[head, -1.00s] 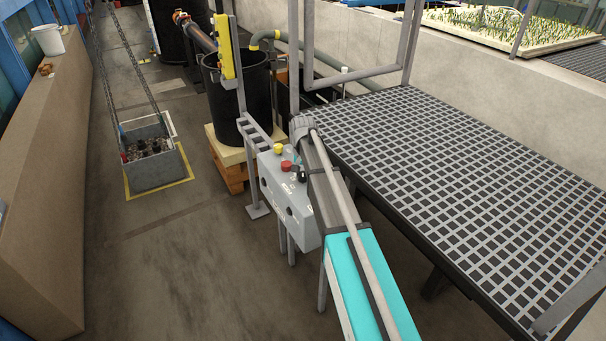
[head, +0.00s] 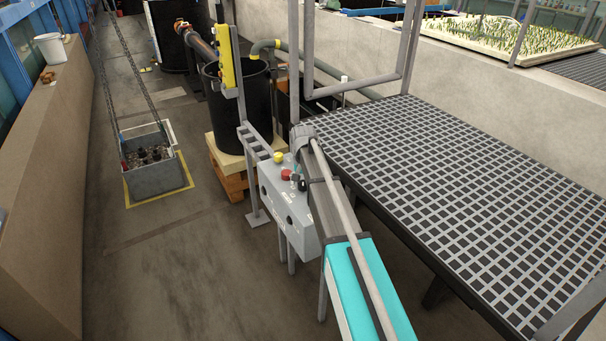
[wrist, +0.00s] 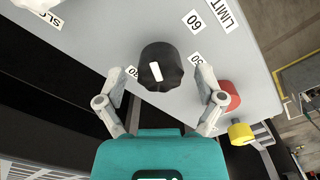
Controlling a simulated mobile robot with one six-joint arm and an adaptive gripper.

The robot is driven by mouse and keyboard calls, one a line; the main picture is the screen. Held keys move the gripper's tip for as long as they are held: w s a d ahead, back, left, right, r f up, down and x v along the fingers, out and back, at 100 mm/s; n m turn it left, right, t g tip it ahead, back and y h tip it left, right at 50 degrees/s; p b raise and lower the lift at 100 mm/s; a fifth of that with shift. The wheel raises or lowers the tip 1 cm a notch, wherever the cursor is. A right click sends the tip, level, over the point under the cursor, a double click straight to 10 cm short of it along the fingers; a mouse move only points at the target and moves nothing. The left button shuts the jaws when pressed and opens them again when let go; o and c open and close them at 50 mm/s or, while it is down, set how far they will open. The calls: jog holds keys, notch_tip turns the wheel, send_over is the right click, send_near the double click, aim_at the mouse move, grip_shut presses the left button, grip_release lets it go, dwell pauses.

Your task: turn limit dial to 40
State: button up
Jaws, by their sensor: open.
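The limit dial (wrist: 160,66) is a black round knob with a white pointer mark, on a grey panel beside the LIMIT label (wrist: 224,15). The mark slants in the wrist view, with its lower end toward the right. Number labels surround the dial: one reads 60 (wrist: 194,21), and others at lower left and right are partly covered by the fingers. My gripper (wrist: 161,77) is open, with one finger on each side of the dial. I cannot tell whether they touch it. In the head view, the grey control box (head: 279,217) is partly hidden by my arm.
A red button (wrist: 229,96) and a yellow button (wrist: 241,132) stand close to my right finger. A SLO… label (wrist: 43,14) is at the upper left. A grated platform (head: 450,190) lies right of the box; open floor (head: 170,270) lies left.

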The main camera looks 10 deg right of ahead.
aim_at(302, 182)
jog(key=shift+n, duration=0.3)
jog(key=n, duration=0.4)
jog(key=shift+a+n, duration=0.1)
jog(key=shift+n, duration=0.3)
jog(key=n, duration=0.5)
jog(key=shift+n, duration=0.4)
jog(key=shift+r+n+p, duration=0.3)
notch_tip(302, 182, up, 13)
jog(key=p, duration=1.3)
jog(key=shift+r, duration=0.15)
jog(key=s+m, duration=0.7)
jog(key=s, duration=2.2)
jog(key=shift+s+a, duration=0.2)
jog(key=shift+a, duration=0.15)
